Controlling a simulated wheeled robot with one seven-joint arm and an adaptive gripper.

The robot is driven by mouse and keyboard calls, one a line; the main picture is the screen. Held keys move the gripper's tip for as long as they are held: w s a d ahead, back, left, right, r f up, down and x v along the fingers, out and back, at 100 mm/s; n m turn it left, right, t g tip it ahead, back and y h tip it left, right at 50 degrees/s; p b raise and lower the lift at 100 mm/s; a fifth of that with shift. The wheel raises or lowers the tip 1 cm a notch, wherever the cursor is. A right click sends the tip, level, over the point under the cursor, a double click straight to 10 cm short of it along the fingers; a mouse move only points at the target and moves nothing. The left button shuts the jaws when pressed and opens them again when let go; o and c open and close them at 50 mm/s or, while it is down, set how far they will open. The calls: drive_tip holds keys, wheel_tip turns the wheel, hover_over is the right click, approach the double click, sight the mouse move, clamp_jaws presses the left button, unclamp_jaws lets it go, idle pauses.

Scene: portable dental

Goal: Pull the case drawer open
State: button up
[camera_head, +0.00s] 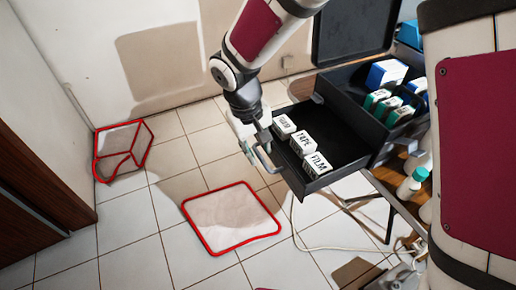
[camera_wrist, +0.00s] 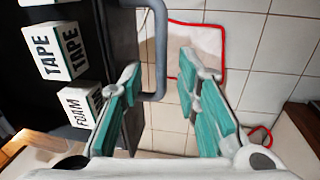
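The black case (camera_head: 340,88) stands on a table at the right, with its lid raised. My gripper (camera_head: 254,140) is at the handle. In the wrist view, its teal-padded fingers (camera_wrist: 160,72) are apart, with the handle bar between them. I see no clear contact with either finger.
Boxes and green-capped items fill the case's upper tray (camera_head: 372,120). A green-capped bottle (camera_head: 412,184) stands on the table beside the case. A red-edged white mat (camera_head: 232,218) and a red-edged bin (camera_head: 122,150) are on the tiled floor. A cable (camera_head: 325,247) trails below the table.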

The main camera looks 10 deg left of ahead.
wheel_tip(320, 180, up, 11)
drive_tip(key=s+a, duration=0.1)
drive_tip(key=shift+a+r, duration=0.2)
drive_tip(key=shift+a, duration=0.2)
drive_tip(key=shift+s, duration=0.1)
drive_tip(key=s+d+r+m, duration=0.2)
drive_tip(key=s+d+r, duration=0.2)
drive_tip(key=d, duration=0.5)
drive_tip(key=s+d+r+m, duration=0.1)
drive_tip(key=s+d+r, duration=0.4)
drive_tip(key=d, duration=0.4)
drive_tip(key=s+d+f+m+y, duration=0.1)
drive_tip(key=s+d+m, duration=0.1)
drive_tip(key=s+d, duration=0.45)
drive_tip(key=s+d+f+m, duration=0.1)
drive_tip(key=s+d+m, duration=0.15)
drive_tip(key=s, duration=0.75)
wheel_tip(320, 180, up, 18)
drive_tip(key=t+p, duration=0.3)
drive_tip(key=p, duration=1.3)
drive_tip(key=shift+s+f+n+y, duration=0.2)
drive_tip(key=shift+n+y, duration=0.1)
drive_tip(key=shift+n, duration=0.15)
